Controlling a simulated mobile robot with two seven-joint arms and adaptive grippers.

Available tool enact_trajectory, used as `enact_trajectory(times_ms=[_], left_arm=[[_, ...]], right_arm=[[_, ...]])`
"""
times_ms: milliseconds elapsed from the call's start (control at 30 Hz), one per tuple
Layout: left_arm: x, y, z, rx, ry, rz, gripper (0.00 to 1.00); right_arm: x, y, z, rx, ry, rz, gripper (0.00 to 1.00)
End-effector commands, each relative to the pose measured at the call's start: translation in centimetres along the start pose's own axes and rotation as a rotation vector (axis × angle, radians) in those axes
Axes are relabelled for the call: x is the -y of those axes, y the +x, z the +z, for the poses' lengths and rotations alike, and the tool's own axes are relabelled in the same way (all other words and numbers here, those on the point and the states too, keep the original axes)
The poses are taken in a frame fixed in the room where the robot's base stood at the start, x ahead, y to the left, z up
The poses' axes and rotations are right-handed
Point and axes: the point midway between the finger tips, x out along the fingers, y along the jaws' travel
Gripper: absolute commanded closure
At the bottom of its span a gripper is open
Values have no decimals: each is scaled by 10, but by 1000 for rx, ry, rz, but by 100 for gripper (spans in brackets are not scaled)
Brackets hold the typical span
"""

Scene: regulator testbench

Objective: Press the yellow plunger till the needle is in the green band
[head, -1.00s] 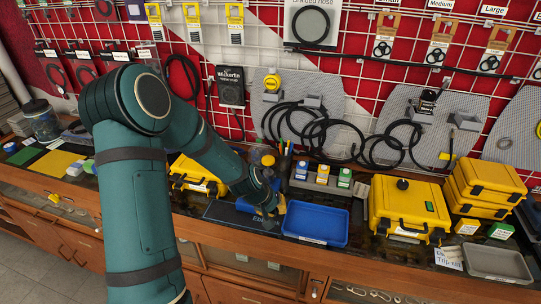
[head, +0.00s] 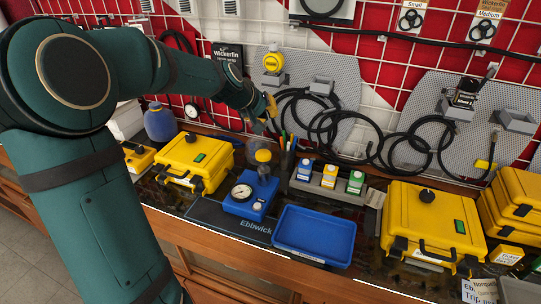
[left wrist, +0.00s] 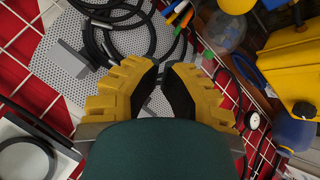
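The test unit (head: 248,194) is a blue block on the bench in the head view. It has a round white dial gauge (head: 242,192), whose needle and green band are too small to read. A yellow plunger cap (head: 263,156) stands upright at its back. My left gripper (head: 270,103) is above and behind the cap, near the wall panel, not touching the cap. In the left wrist view my left gripper (left wrist: 161,74) has its black-padded fingertips nearly together with nothing between them. A yellow round top (left wrist: 238,4), probably the plunger, shows at the upper edge. My right gripper is out of view.
A blue tray (head: 313,236) and a grey rack of small bottles (head: 318,190) stand right of the unit. Yellow cases stand left (head: 193,160) and right (head: 432,225). Black hoses (head: 325,120) hang on the wall behind. A blue jar (head: 160,122) stands at the left.

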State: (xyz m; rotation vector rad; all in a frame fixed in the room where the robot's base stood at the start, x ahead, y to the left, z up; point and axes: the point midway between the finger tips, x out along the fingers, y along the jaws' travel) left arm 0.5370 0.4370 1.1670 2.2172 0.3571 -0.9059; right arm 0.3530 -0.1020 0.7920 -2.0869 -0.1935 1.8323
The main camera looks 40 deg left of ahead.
Motion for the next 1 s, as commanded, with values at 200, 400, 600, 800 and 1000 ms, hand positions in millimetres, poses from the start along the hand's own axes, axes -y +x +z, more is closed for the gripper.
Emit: enact_trajectory(times_ms=[200, 400, 600, 800, 1000], left_arm=[[1, 1, 1, -1, 0, 0, 100], [1, 1, 1, -1, 0, 0, 100], [4, 6, 4, -1, 0, 0, 100], [14, 19, 14, 0, 1, 0, 100], [28, 38, 27, 1, -1, -1, 100]], right_arm=[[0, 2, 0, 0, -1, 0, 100], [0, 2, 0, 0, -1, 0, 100], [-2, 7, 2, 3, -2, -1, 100], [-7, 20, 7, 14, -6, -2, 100], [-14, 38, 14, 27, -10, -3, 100]])
